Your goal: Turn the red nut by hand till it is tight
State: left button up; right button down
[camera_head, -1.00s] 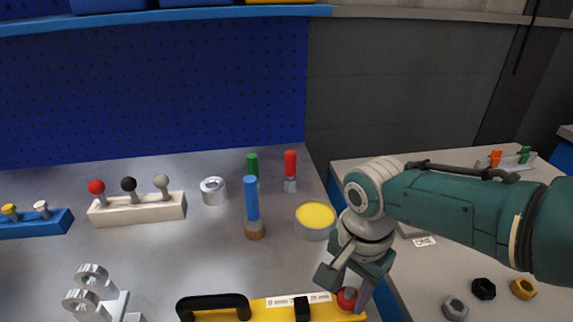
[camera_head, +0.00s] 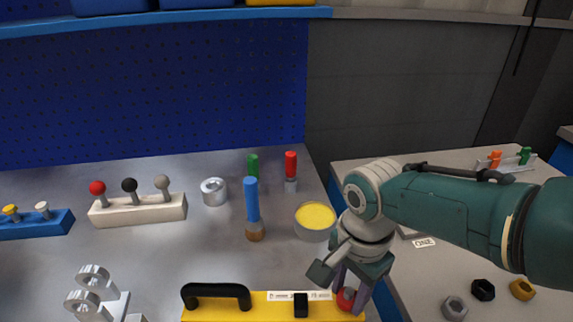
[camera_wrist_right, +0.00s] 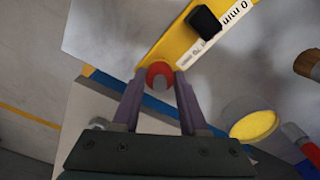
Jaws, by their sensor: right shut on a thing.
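The red nut (camera_head: 346,299) sits at the right end of a yellow bar (camera_head: 258,307), at the front edge of the head view. My right gripper (camera_head: 350,296) comes down on it from above, one finger on each side. The thread under the nut is hidden. My left gripper is not in view.
The yellow bar carries a black handle (camera_head: 216,290) and a black block (camera_head: 301,305). A yellow-topped tin (camera_head: 315,219) and a blue-handled tool (camera_head: 252,208) stand behind. Loose nuts (camera_head: 483,290) lie on the right-hand table. A gap separates the two tables.

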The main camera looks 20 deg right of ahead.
aim_at(347, 296)
dwell(0.4)
jog(key=shift+c, duration=2.2)
grip_release()
notch_tip(347, 296, up, 10)
jog(key=p, duration=0.6)
